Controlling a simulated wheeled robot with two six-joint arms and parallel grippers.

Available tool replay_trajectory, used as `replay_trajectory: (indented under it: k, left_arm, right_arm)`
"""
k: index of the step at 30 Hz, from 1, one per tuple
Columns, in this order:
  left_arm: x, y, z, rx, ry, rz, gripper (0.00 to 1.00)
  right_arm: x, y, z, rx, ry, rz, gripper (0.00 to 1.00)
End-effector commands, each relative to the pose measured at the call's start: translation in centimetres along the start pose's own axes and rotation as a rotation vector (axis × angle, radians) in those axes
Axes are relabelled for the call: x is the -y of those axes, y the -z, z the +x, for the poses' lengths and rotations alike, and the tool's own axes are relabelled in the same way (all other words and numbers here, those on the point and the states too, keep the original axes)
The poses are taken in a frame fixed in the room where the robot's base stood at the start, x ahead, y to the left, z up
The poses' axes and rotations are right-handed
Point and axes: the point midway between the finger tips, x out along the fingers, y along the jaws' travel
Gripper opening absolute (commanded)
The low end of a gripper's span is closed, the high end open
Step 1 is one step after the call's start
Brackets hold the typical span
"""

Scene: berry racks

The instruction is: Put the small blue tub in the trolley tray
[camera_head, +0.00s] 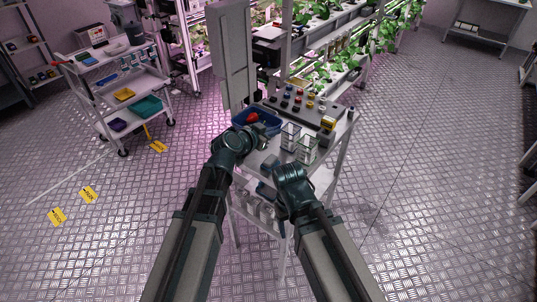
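A blue tub (270,123) with a red thing in it stands at the left end of the work stand (341,128) in front of me. A smaller dark blue tub (118,125) lies on the lowest shelf of the white trolley (103,100) at the left. I cannot tell which is the named tub. My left gripper (262,136) is at the stand's left side, just in front of the blue tub; its fingers are too small and dark to read. My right gripper (268,164) is low over the near edge of the stand, mostly hidden by its own wrist.
Clear punnets (306,149) stand mid-stand, with a dark rack of coloured caps (296,103) behind. A teal tray (147,106) and a yellow tray (124,94) are on the trolley. Plant racks (340,45) stand behind. The floor at the right is clear.

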Motion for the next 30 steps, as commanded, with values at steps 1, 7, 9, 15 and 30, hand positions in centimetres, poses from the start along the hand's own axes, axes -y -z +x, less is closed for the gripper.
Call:
replay_trajectory:
  k: [1, 7, 9, 15, 30]
  left_arm:
    - [-0.2, -1.4, 0.6, 0.0, 0.0, 0.0, 0.0]
    - [-0.5, -4.1, 1.7, 0.0, 0.0, 0.0, 0.0]
    - [-0.6, -4.5, 1.9, 0.0, 0.0, 0.0, 0.0]
    - [-0.6, -4.5, 1.9, 0.0, 0.0, 0.0, 0.0]
    - [-1.0, -7.8, 3.2, 0.0, 0.0, 0.0, 0.0]
  right_arm:
    - [0.1, 0.1, 1.5, 0.0, 0.0, 0.0, 0.64]
    - [0.4, 0.3, 4.5, 0.0, 0.0, 0.0, 0.64]
    - [0.5, 0.3, 4.9, 0.0, 0.0, 0.0, 0.64]
    - [0.5, 0.3, 4.9, 0.0, 0.0, 0.0, 0.64]
    - [0.8, 0.5, 8.4, 0.0, 0.0, 0.0, 0.64]
